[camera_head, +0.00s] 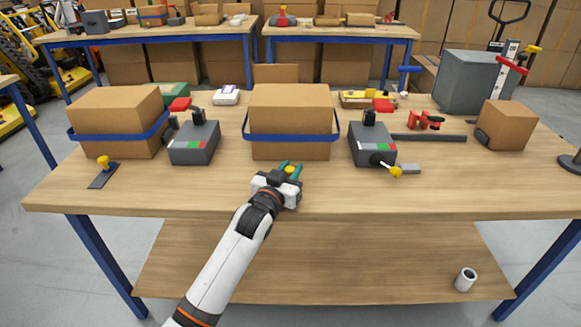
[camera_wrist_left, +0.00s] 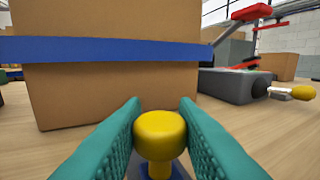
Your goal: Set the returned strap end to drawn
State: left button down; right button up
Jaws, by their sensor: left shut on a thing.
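My left gripper (camera_head: 290,168) is in front of the middle cardboard box (camera_head: 291,105), its teal fingers shut on a yellow knob (camera_wrist_left: 160,135). The knob sits on a dark base, mostly hidden by the fingers in the left wrist view. A blue strap (camera_head: 290,138) runs across the front of the middle box; it also shows in the left wrist view (camera_wrist_left: 110,50). A similar yellow knob (camera_head: 103,161) stands on a dark plate in front of the left strapped box (camera_head: 118,122). My right gripper is out of view.
Grey devices with red-and-green panels stand left (camera_head: 195,143) and right (camera_head: 372,149) of the middle box. The right one has a yellow-tipped lever (camera_head: 395,171) at its front. A small box (camera_head: 506,125) and grey bin (camera_head: 474,82) stand at right. The front edge is mostly clear.

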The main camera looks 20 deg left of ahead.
pick_arm(q)
jog(key=shift+d+f, duration=0.15)
jog(key=shift+f, duration=0.05)
jog(key=c, duration=1.5)
grip_release()
jog(key=shift+s, duration=0.1)
jog(key=shift+c, duration=0.2)
jog(key=o, duration=0.4)
jog(key=shift+s+r, duration=0.1)
jog(key=shift+r, duration=0.1)
jog(key=shift+s, duration=0.4)
jog(key=s, duration=0.3)
jog(key=s+a, duration=0.1)
jog(key=s, duration=0.3)
jog(key=s+p, duration=0.1)
jog(key=s, duration=0.3)
jog(key=shift+s+a, duration=0.1)
jog(key=shift+a, duration=0.15)
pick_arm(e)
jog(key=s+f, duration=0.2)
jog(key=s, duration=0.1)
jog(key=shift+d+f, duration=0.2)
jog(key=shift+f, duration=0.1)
